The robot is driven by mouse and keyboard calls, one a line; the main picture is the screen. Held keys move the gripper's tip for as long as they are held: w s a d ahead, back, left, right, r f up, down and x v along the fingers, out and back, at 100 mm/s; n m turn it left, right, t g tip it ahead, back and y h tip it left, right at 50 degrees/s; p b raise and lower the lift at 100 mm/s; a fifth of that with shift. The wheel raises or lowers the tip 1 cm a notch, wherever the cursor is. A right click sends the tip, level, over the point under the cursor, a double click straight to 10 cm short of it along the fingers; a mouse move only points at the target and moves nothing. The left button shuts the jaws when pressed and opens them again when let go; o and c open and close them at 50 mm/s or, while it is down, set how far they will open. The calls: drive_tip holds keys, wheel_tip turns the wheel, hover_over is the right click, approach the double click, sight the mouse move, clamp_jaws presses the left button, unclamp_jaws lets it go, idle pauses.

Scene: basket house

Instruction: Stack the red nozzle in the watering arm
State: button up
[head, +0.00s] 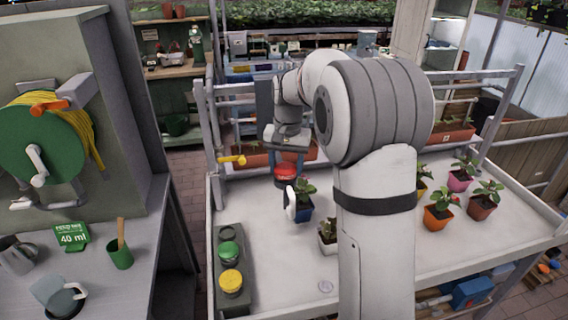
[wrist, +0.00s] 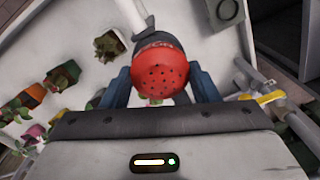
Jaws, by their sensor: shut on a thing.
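The red nozzle (wrist: 162,72) is between my gripper's blue-grey fingers, its round perforated face turned toward the wrist camera. In the head view the red nozzle (head: 286,174) hangs at my gripper (head: 285,162), above the white table. A white, curved piece (head: 290,204) is just below it in front of a dark blue pot; it may be the watering arm, but I cannot tell for sure. In the wrist view a white pipe (wrist: 130,15) runs behind the nozzle; whether they touch is hidden.
A grey-green rack (head: 217,285) at the table's left holds a green nozzle (head: 229,254) and a yellow nozzle (head: 231,281); its back place looks empty. Several potted plants stand at the right, including an orange pot (head: 437,219). A yellow-handled valve (head: 233,160) is on the left frame.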

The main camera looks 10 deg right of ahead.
sight(288, 165)
drive_tip(key=shift+f, duration=0.3)
drive_tip(key=o, duration=1)
drive_tip(key=shift+o, duration=0.2)
drive_tip(key=shift+r, duration=0.1)
wheel_tip(288, 165, up, 12)
drive_tip(key=s+f+n+t, duration=0.1)
drive_tip(key=s+f, duration=0.2)
drive_tip(key=s, duration=0.6)
drive_tip(key=s+f+n+t, duration=0.1)
drive_tip(key=s+f, duration=0.3)
drive_tip(key=s, duration=0.6)
drive_tip(key=s+f+n+t, duration=0.1)
drive_tip(key=s+f+n, duration=0.1)
drive_tip(key=s, duration=0.8)
drive_tip(key=shift+s+a+f+n+b, duration=0.15)
drive_tip(key=shift+a+f+n+b, duration=0.25)
drive_tip(key=shift+f, duration=0.5)
drive_tip(key=shift+d, duration=0.15)
